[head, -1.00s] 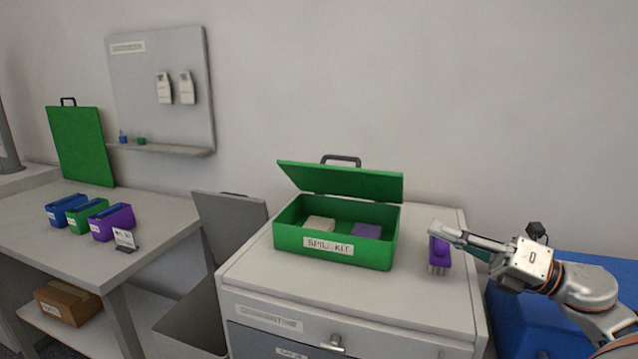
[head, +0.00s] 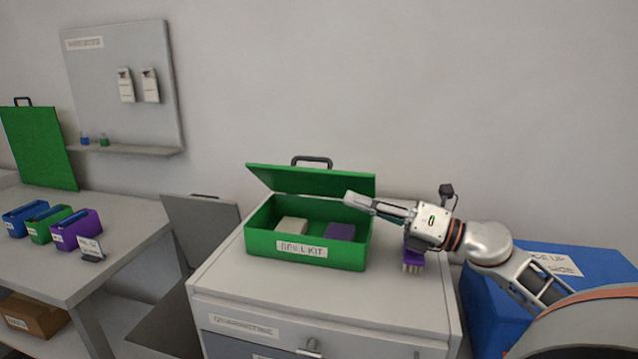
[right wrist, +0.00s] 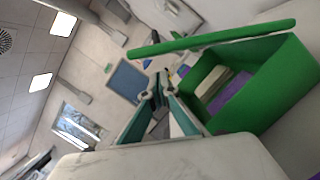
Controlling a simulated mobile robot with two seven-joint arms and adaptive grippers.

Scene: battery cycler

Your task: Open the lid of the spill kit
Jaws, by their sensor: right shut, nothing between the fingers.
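The green spill kit (head: 262,243) stands on the white cabinet with its label facing front. Its lid (head: 312,181) is raised and tilted over the back of the box, with a dark handle (head: 312,161) behind it. A cream block (head: 291,227) and a purple block (head: 340,232) lie inside. My right gripper (head: 350,198) is shut and empty, close to the lid's right end; I cannot tell whether they touch. In the right wrist view the lid (right wrist: 215,37) and open box (right wrist: 275,100) lie beyond the shut fingers (right wrist: 156,92). My left gripper is out of view.
A purple brush (head: 413,262) stands on the cabinet top (head: 385,297) beneath my right wrist. A blue bin (head: 600,272) is at the right. Blue, green and purple boxes (head: 75,231) stand on the left table. The cabinet's front top is clear.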

